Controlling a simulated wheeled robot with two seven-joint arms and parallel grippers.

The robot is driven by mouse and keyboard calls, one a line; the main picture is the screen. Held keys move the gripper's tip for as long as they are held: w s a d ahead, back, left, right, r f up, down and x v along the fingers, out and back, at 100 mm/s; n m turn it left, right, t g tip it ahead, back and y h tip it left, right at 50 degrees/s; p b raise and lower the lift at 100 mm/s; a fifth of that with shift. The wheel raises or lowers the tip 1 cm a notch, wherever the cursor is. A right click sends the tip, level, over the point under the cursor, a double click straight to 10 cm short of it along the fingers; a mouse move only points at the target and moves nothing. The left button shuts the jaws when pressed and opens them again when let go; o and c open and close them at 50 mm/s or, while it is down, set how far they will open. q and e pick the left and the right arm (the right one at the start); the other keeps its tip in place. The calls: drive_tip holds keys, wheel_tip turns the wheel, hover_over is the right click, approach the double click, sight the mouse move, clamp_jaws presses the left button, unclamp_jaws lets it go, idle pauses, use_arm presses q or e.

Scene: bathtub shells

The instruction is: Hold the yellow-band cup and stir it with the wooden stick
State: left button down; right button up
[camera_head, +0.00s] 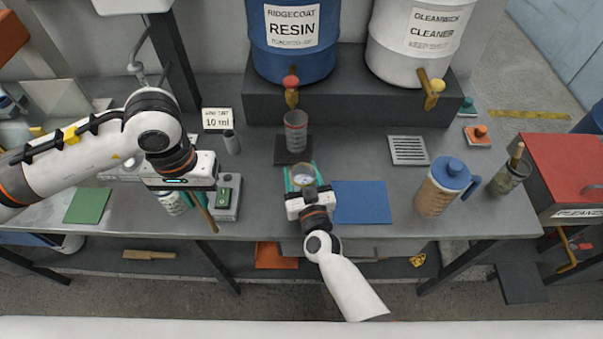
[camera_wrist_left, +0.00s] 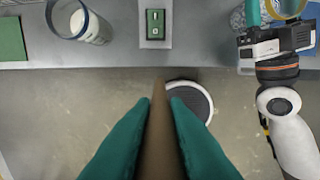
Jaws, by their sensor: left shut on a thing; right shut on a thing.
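The yellow-band cup (camera_head: 304,173) is a clear cup with a yellow rim, near the table's front edge. My right gripper (camera_head: 303,186) is shut on it, teal fingers at its sides. The cup also shows partly in the left wrist view (camera_wrist_left: 288,6), cut off by the top edge. My left gripper (camera_head: 193,197) is shut on the wooden stick (camera_head: 206,215), to the left of the cup and apart from it. In the left wrist view the stick (camera_wrist_left: 159,130) lies between the teal fingers, beyond the table's front edge. The cup's contents are unclear.
Another clear cup (camera_wrist_left: 68,20) with a dark rim stands under my left gripper, beside a green-topped device (camera_head: 225,195). A blue mat (camera_head: 362,203) lies right of the held cup. A measuring cup (camera_head: 296,128) stands behind it. A blue-lidded jug (camera_head: 440,190) is further right.

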idle(0.5)
use_arm(q)
drive_tip(key=w+d+r+h, duration=0.2)
drive_tip(key=w+d+r, duration=0.2)
drive_tip(key=w+d, duration=0.35)
drive_tip(key=w+d+r+h, duration=0.1)
drive_tip(key=w+d+r, duration=0.45)
drive_tip(key=d, duration=0.25)
wheel_tip(320, 180, down, 17)
drive_tip(key=shift+w+r, duration=0.15)
drive_tip(key=shift+w, duration=0.05)
idle(0.7)
drive_tip(key=shift+a, duration=0.1)
